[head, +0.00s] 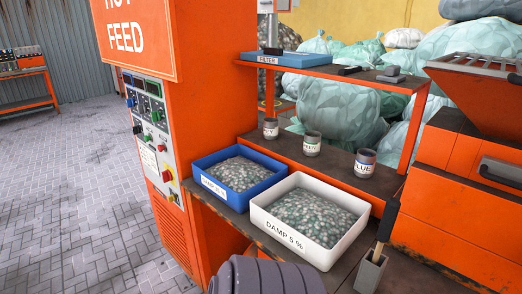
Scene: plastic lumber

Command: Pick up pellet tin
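Three small grey tins stand upright in a row on the dark ledge (330,156) behind the bins. The left tin (271,130) and the middle tin (312,145) have labels too small to read surely. The right tin (363,164) is nearest and its label seems to read BLUE. I cannot tell which one the task calls the pellet tin. A blue bin (207,179) and a white bin (333,255) marked DAMP 5 % stand in front of the tins, both full of grey-green pellets.
An orange-edged shelf (325,73) with a blue FILTER box (285,58) overhangs the tins. An orange machine (450,230) stands at the right. A grey holder (370,272) and a dark ribbed shape (265,277) are at the front. Open paved floor (65,190) lies left.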

